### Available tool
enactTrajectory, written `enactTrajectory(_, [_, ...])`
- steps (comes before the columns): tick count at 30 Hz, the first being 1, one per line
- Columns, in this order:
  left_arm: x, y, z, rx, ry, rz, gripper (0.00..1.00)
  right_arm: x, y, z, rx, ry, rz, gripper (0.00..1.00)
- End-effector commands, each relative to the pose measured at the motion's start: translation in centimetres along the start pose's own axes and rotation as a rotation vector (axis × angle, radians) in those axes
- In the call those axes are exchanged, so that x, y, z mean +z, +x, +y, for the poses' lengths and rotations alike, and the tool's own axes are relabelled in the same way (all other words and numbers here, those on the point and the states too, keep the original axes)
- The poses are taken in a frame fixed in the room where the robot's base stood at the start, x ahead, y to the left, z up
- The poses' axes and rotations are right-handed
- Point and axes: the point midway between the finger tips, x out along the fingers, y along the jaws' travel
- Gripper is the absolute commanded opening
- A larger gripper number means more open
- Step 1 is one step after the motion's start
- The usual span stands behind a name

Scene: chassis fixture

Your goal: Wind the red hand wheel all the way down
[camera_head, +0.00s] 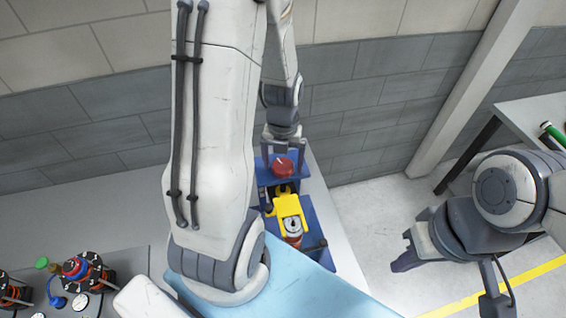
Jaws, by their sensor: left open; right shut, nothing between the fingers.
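The red hand wheel (283,168) is a small round knob on top of the blue fixture (313,222), near its back end. My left gripper (284,158) is open above the wheel, its fingers pointing down on either side of it. I cannot tell whether they touch the wheel. A yellow clamp piece (288,208) sits in front of the wheel, over a metallic cylindrical part (293,229) in the fixture. My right gripper (401,264) is shut and empty, off to the right over the floor.
A light blue surface (300,280) lies in front of the fixture. A tray (125,270) at the lower left holds several black, red and blue parts. A grey table (530,112) with a green cylinder (552,132) stands at right. A wall (350,90) is behind.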

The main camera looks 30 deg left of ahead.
Motion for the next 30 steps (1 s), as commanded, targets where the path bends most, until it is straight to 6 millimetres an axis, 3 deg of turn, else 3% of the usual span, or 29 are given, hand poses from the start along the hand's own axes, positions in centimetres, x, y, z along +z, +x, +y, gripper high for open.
enactTrajectory(5, [-0.05,0.03,0.0,0.0,-0.109,0.002,0.93,0.0,0.01,0.0,0.0,0.0,0.0,0.0])
enactTrajectory(30, [-0.07,0.04,0.0,0.001,-1.051,0.002,0.93,0.0,0.01,0.0,0.0,0.0,0.0,0.0])
